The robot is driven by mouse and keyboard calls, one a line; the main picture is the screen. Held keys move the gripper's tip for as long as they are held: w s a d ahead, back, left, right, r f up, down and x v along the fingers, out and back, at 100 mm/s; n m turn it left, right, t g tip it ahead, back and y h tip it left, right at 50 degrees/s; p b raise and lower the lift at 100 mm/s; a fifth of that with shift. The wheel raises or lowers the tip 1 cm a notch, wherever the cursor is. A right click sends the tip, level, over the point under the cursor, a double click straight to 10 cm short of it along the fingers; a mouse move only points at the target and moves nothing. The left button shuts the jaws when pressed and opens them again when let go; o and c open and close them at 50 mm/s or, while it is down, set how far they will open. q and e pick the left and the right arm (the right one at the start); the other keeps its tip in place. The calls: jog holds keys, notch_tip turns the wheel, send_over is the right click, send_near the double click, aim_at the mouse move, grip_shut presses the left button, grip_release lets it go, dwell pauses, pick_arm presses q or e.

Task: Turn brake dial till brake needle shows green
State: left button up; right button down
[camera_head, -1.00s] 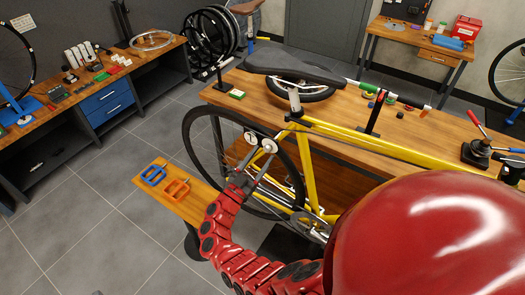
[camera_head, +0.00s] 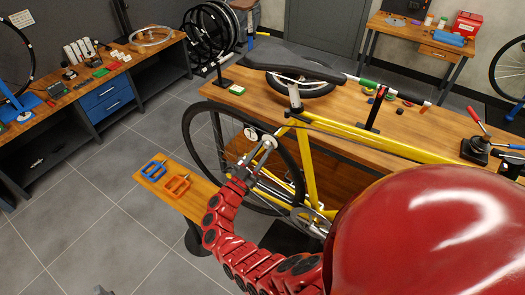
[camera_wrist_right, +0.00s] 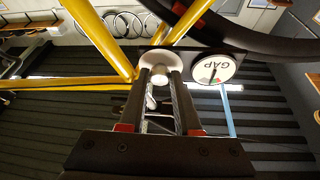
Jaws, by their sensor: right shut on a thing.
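The yellow bicycle (camera_head: 309,165) stands in front of the wooden bench. My right gripper (camera_head: 257,158) reaches up beside its rear wheel. It is shut on the round white brake dial (camera_head: 269,142), which also shows between the fingers in the right wrist view (camera_wrist_right: 160,59). The brake gauge (camera_head: 251,133) is beside the dial. In the right wrist view the gauge (camera_wrist_right: 213,70) reads "GAP" upside down. Its dark needle points down in the picture. Coloured marks are at its edge, but I cannot tell surely which colour the needle is on.
The wooden bench (camera_head: 430,135) lies behind the bicycle. The grey floor (camera_head: 85,235) at the left is open.

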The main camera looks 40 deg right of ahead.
jog(key=m+g+b, duration=0.2)
jog(key=m+b, duration=0.3)
jog(key=m+g+y+b, duration=0.1)
jog(key=m+g+b, duration=0.1)
jog(key=m+b, duration=0.3)
jog(key=m+g+b, duration=0.2)
jog(key=m+b, duration=0.2)
jog(key=b, duration=0.2)
jog(key=shift+w+a+m+y, duration=0.1)
jog(key=shift+w+m+y, duration=0.25)
jog(key=shift+m+y, duration=0.05)
jog(key=shift+r+m+g+y+b, duration=0.15)
jog(key=shift+r+m+y+b, duration=0.15)
jog(key=shift+m+b, duration=0.5)
jog(key=shift+r+m+g+y+b, duration=0.15)
jog(key=shift+m+y+b, duration=0.15)
jog(key=shift+m+b, duration=0.45)
jog(key=c, duration=0.6)
grip_release()
jog(key=shift+a, duration=0.1)
